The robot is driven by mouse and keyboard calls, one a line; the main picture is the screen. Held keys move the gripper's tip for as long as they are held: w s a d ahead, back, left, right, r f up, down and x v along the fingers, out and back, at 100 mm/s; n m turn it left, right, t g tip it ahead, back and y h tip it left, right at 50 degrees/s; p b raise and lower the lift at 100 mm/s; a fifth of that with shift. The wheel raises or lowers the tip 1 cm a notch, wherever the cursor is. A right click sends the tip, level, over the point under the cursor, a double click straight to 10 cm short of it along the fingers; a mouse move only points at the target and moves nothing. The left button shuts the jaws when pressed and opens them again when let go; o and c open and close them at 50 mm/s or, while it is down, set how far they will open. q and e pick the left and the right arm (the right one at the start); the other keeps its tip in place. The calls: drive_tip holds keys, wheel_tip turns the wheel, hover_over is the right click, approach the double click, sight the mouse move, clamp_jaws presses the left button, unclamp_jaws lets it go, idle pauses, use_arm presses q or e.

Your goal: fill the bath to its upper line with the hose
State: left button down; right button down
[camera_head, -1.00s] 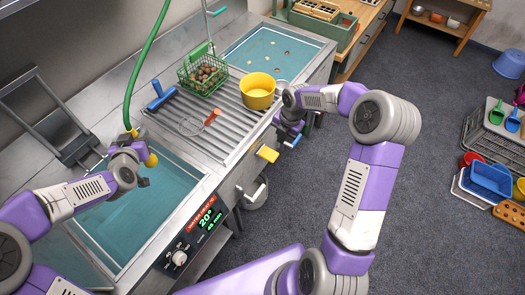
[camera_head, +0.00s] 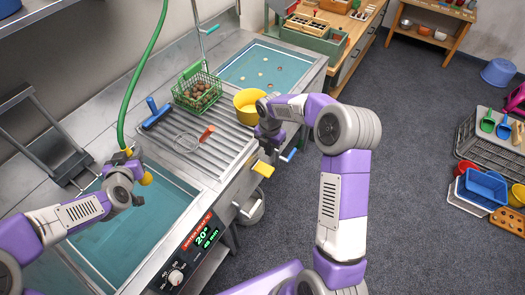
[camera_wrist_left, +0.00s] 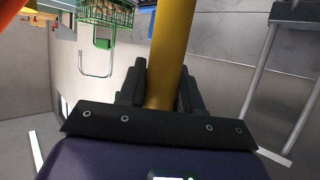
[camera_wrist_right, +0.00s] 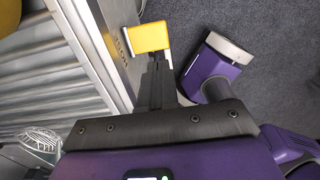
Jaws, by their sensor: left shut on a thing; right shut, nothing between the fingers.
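The bath (camera_head: 146,222) is the teal-watered basin at the lower left of the head view. The green hose (camera_head: 146,75) hangs down to its yellow nozzle (camera_head: 145,178). My left gripper (camera_head: 128,163) is over the bath's back edge. In the left wrist view it is shut around the yellow tube of the hose (camera_wrist_left: 168,45). My right gripper (camera_wrist_right: 157,65) is shut and empty, close to a yellow handle (camera_wrist_right: 152,37) on the counter front. The water panel (camera_head: 195,242) reads 20° with a mm figure too small to read surely. I cannot make out the upper line.
A second basin (camera_head: 262,67) lies beyond.

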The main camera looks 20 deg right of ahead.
sight(271, 173)
wheel_tip(271, 173, down, 11)
drive_tip(key=shift+f, duration=0.2)
idle(0.4)
drive_tip(key=shift+s+d+f+t+y, duration=0.15)
drive_tip(key=shift+s+f+t+y, duration=0.15)
drive_tip(key=shift+f+t, duration=0.25)
drive_tip(key=shift+s+d+f+t+y, duration=0.15)
drive_tip(key=shift+f+t+y, duration=0.25)
drive_tip(key=shift+t, duration=0.15)
drive_tip(key=shift+f, duration=0.65)
drive_tip(key=shift+s, duration=0.15)
drive_tip(key=shift+s+f, duration=0.2)
drive_tip(key=shift+s, duration=0.05)
drive_tip(key=shift+w, duration=0.1)
idle(3.7)
drive_tip(key=shift+r, duration=0.1)
